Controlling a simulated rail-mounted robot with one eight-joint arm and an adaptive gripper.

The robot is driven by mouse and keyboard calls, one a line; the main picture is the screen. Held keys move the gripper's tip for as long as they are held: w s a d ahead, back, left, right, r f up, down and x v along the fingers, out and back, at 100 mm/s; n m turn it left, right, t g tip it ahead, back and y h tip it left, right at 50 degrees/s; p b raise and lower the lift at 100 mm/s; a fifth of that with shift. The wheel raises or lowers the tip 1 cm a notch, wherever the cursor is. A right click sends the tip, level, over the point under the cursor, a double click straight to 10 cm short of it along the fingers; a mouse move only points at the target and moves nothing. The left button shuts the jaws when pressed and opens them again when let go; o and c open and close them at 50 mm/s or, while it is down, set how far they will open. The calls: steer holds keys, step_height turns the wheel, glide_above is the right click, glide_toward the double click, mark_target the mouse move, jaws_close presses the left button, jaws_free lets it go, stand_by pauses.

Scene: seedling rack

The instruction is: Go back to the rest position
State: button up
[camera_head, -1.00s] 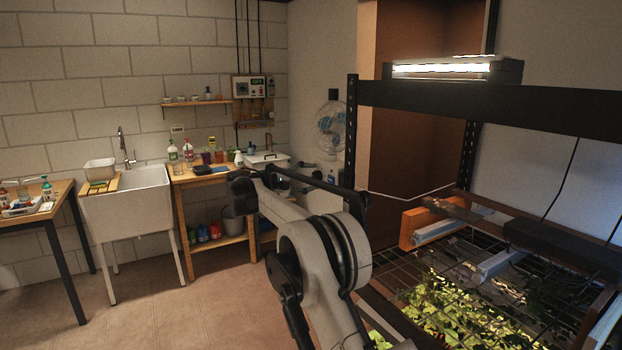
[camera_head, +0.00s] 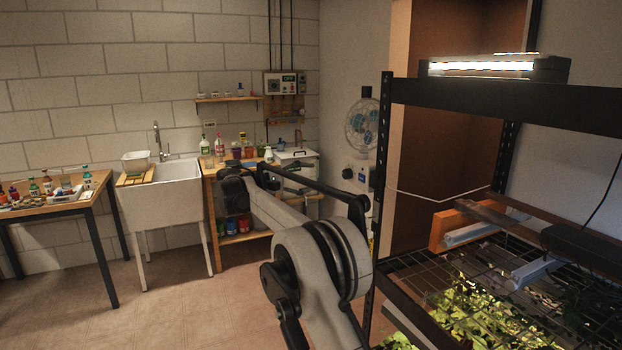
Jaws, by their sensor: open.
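My arm crosses the middle of the head view, its large grey round joint low and centre and its dark elbow further left. A dark bar runs right from the elbow toward the rack post. I cannot make out any gripper fingers, and no held object shows. The seedling rack (camera_head: 480,98) stands at the right, with a lit lamp (camera_head: 482,66) on top. Leafy green seedlings (camera_head: 480,310) sit low inside it on a wire grid.
A white sink (camera_head: 165,205) stands against the block wall. A wooden side table (camera_head: 60,208) with bottles is at the far left. A wooden bench (camera_head: 211,196) with bottles and a fan (camera_head: 362,125) are behind my arm. The floor (camera_head: 150,310) at the lower left is clear.

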steer(key=s+d+r+m+y, duration=0.1)
steer(key=s+d+r+y, duration=0.15)
steer(key=s+d, duration=0.4)
steer(key=s+d+r+y, duration=0.1)
steer(key=s+d+y, duration=0.2)
steer(key=s, duration=0.7)
steer(key=s+d+r+m+y, duration=0.1)
steer(key=s+d+y, duration=0.2)
steer(key=s+d, duration=0.35)
steer(key=s+a+f+m+y, duration=0.1)
steer(key=s+f, duration=0.4)
steer(key=s, duration=0.6)
steer(key=s+a+f+m+t+y, duration=0.1)
steer(key=s+f+y, duration=0.3)
steer(key=s, duration=0.7)
steer(key=s+a+f+m+y, duration=0.2)
steer(key=s+f, duration=0.5)
steer(key=s, duration=0.4)
steer(key=shift+s+m+t+y, duration=0.3)
steer(key=shift+m+t+y, duration=0.1)
steer(key=shift+m+y, duration=0.25)
